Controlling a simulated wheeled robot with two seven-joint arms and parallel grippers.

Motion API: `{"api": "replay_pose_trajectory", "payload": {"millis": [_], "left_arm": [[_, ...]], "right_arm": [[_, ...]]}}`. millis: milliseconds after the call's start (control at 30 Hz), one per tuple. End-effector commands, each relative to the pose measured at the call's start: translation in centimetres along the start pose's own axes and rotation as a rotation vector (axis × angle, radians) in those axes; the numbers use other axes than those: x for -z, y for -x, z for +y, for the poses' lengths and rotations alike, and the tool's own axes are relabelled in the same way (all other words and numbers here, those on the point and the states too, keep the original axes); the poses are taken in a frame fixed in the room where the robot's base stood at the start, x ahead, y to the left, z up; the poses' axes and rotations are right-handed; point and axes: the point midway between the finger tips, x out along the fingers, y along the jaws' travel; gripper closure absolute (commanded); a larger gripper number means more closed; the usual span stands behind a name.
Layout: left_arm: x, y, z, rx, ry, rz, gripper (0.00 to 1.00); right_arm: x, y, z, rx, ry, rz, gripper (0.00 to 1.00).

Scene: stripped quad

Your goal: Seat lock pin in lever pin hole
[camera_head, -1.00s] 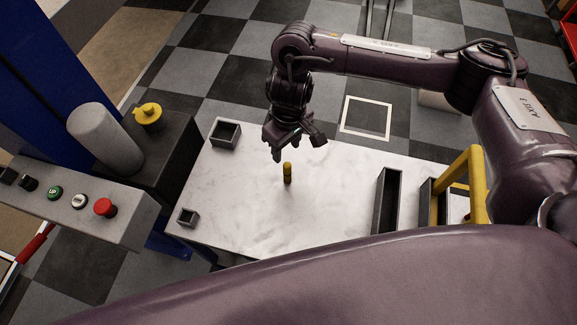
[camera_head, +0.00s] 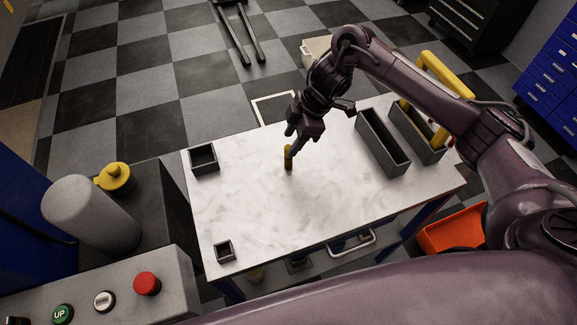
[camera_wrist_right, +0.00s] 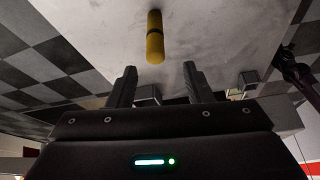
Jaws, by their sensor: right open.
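The yellow lock pin (camera_head: 288,158), with a dark band, stands upright on the white table (camera_head: 245,215) near its middle. It also shows in the right wrist view (camera_wrist_right: 155,38), ahead of the fingertips and in line with the gap between them. My right gripper (camera_head: 294,138) is open and empty, close by the pin's upper end in the head view. Its two spread fingers (camera_wrist_right: 160,80) show in the right wrist view with nothing between them. I cannot make out the lever pin hole. My left gripper is not in view.
Small dark open bins stand at the table's left side (camera_head: 204,158) and front left corner (camera_head: 224,251). Long dark trays (camera_head: 383,143) and a yellow frame (camera_head: 447,72) are at the right. A button panel (camera_head: 120,295) and grey cylinder (camera_head: 85,215) are at left.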

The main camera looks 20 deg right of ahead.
Motion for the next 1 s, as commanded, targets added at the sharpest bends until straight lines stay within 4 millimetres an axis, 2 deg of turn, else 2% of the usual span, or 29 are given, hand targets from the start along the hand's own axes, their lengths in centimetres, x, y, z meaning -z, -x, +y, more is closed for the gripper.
{"api": "replay_pose_trajectory", "payload": {"millis": [167, 300, 433, 600, 833, 867, 1000], "left_arm": [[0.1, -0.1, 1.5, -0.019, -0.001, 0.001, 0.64], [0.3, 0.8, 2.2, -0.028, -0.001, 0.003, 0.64], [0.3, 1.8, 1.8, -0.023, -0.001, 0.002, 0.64], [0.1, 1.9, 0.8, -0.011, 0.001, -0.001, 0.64], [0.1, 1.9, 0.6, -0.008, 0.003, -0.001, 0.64], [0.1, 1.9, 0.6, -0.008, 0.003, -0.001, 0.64], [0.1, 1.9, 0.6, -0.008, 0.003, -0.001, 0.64]], "right_arm": [[0.0, -2.0, -0.1, 0.003, 0.002, 0.001, 0.54], [-0.1, -3.3, 0.0, 0.004, 0.000, -0.001, 0.54], [-0.5, -5.3, 0.0, 0.005, -0.001, -0.001, 0.54], [-0.6, -7.3, 0.1, 0.002, 0.000, 0.000, 0.54], [-0.6, -7.5, 0.2, 0.000, 0.002, 0.000, 0.54], [-0.6, -7.5, 0.2, 0.000, 0.002, 0.000, 0.55], [-0.6, -7.5, 0.2, 0.000, 0.002, 0.000, 0.74]]}}
